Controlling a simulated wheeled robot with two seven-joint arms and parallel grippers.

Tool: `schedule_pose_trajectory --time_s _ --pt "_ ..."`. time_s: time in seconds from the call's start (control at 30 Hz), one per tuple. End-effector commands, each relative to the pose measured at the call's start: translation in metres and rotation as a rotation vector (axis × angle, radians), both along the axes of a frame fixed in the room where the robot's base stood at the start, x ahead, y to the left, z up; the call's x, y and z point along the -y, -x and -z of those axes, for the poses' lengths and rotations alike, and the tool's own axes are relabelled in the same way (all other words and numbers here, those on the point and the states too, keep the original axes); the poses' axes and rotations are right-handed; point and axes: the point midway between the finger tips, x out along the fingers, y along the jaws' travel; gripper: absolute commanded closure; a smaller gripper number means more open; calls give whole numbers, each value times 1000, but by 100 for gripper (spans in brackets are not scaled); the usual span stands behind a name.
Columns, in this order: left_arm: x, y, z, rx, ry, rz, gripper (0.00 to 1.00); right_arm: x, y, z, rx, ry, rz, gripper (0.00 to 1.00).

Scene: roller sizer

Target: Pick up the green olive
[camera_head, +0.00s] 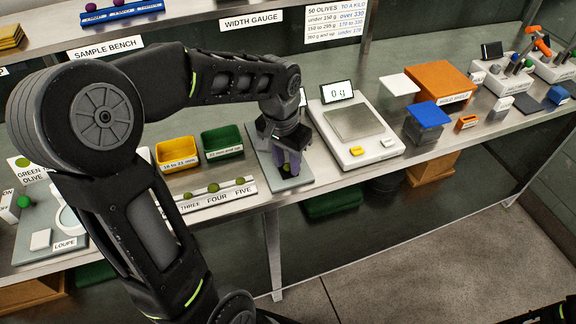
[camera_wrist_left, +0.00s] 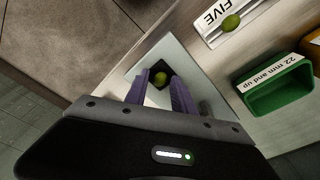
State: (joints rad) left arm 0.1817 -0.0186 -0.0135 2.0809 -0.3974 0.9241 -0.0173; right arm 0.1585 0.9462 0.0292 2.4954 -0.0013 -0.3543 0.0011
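A green olive (camera_wrist_left: 160,79) lies on a black square pad (camera_wrist_left: 155,70) on a light grey plate (camera_wrist_left: 185,62) in the left wrist view. My left gripper (camera_head: 287,163) points down over the same plate (camera_head: 262,160) in the head view. Its two purple fingers are open, one on each side of the olive in the wrist picture. Whether they touch it or how high they are above it I cannot tell. In the head view the fingers mostly hide the olive. My right gripper is not in view.
A weighing scale (camera_head: 355,122) reading 0 g stands to the right of the plate. A green bin (camera_head: 222,141) and a yellow bin (camera_head: 177,153) stand to the left. A white strip (camera_head: 225,193) marked THREE, FOUR, FIVE holds other olives. The bench's front edge is close by.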

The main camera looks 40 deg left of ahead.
Motion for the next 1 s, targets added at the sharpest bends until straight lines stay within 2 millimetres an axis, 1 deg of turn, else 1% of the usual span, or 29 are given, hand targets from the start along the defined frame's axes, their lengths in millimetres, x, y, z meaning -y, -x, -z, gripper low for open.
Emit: schedule_pose_trajectory --time_s 0.03,0.27,0.53,0.67,0.77,0.87,1.0 --pt "0 0 0 0 0 0 74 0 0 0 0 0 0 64" --pt "0 0 0 0 0 0 93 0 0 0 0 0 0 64" --pt "0 0 0 0 0 0 94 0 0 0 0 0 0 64" --pt "0 -1 -5 2 0 0 94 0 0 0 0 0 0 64" --pt "0 -1 -17 4 -1 0 94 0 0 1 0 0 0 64" --pt "0 -1 -33 5 -1 0 94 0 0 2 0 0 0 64" --pt "0 -1 -62 5 -1 1 94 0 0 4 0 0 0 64"
